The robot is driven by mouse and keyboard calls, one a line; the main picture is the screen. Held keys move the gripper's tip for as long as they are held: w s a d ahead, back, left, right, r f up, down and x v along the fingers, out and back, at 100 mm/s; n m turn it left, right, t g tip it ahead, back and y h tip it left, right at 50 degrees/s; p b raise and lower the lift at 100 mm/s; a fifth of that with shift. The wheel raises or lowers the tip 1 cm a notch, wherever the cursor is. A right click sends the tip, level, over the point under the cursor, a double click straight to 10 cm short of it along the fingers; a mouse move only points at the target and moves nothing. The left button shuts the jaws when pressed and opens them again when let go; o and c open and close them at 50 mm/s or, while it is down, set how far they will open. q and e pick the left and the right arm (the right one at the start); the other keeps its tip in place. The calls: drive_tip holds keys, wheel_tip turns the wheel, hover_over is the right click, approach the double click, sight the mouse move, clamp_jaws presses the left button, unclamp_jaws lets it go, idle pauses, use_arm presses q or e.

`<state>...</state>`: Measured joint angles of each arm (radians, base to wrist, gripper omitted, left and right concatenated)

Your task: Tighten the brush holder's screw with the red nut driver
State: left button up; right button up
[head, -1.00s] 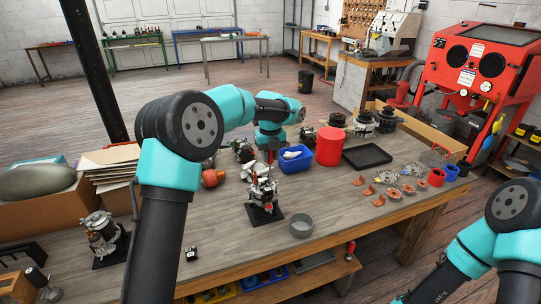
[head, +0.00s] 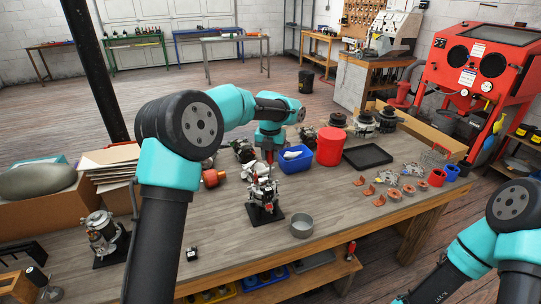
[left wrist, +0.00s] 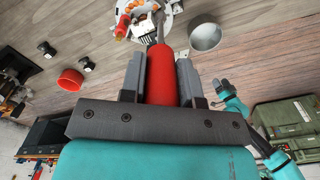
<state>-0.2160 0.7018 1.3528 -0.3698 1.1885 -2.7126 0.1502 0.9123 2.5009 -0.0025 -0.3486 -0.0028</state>
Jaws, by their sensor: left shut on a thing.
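The red nut driver (left wrist: 162,76) is upright between the two grey fingers of my left gripper (left wrist: 161,62), which is shut on its handle. Its thin shaft points at the alternator (left wrist: 150,12) at the top of the left wrist view. In the head view the alternator (head: 263,192) stands on a black base, and my left wrist is above and behind it. The brush holder and its screw are too small to make out; I cannot tell whether the driver's tip touches the screw. My right arm is at the lower right; its jaws cannot be made out.
A grey metal bowl (head: 301,226) stands just right of the base. A blue bin (head: 295,158), a red tub (head: 329,146) and a black tray (head: 367,156) are behind. Several copper parts lie to the right. A second unit (head: 104,238) stands at the left.

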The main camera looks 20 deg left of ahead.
use_arm(q)
drive_tip(key=shift+m, duration=0.5)
drive_tip(key=shift+f, duration=0.1)
idle(0.3)
drive_tip(key=shift+r, duration=0.55)
